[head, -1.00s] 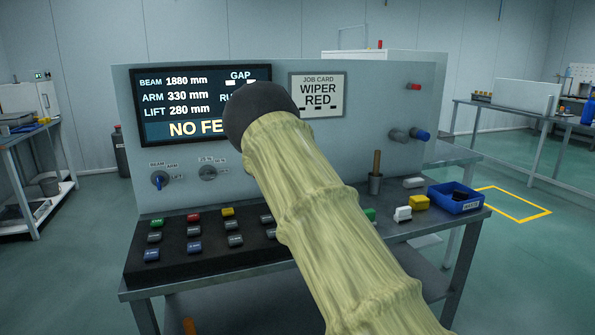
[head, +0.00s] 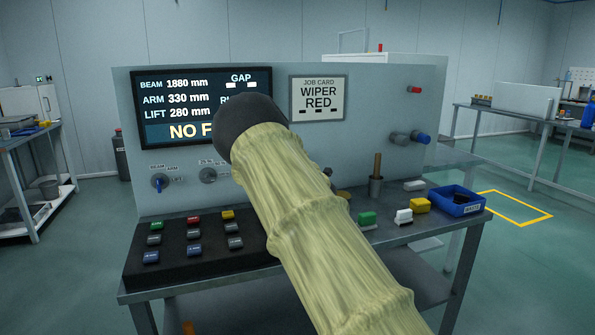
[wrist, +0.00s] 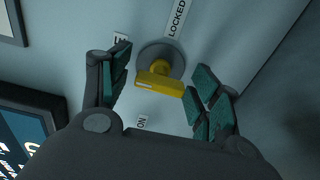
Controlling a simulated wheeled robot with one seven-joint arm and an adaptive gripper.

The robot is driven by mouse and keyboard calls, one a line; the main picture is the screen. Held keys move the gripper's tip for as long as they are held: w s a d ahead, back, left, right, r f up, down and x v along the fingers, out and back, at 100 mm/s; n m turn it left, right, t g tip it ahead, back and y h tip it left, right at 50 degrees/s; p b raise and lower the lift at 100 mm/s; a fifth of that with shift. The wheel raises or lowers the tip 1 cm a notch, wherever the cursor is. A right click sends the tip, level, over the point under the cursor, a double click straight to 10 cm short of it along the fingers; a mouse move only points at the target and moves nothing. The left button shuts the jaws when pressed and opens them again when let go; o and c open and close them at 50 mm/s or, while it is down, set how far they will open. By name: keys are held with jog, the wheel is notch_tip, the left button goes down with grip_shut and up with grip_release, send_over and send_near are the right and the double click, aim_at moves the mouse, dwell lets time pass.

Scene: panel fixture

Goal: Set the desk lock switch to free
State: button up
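The switch shows in the wrist view as a yellow handle (wrist: 160,82) on a round grey base (wrist: 157,54) on the pale panel. A LOCKED label (wrist: 178,18) is above it, an ON label (wrist: 141,123) below. Another label (wrist: 121,38) at upper left is partly hidden by a finger. I cannot tell which label the handle points to. My gripper (wrist: 163,64) is open, one finger on each side of the handle, with gaps visible in the picture. In the head view my sleeved arm hides the gripper and the switch.
The panel (head: 385,95) carries a display (head: 185,90), a job card (head: 318,97) and two knobs (head: 159,182) at lower left. A button box (head: 150,270) stands on the desk below. To the right are coloured blocks (head: 419,205) and a blue bin (head: 455,201).

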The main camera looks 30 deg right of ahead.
jog(key=shift+s, duration=0.2)
jog(key=v, duration=1.1)
jog(key=shift+s, duration=0.3)
jog(key=shift+a, duration=0.2)
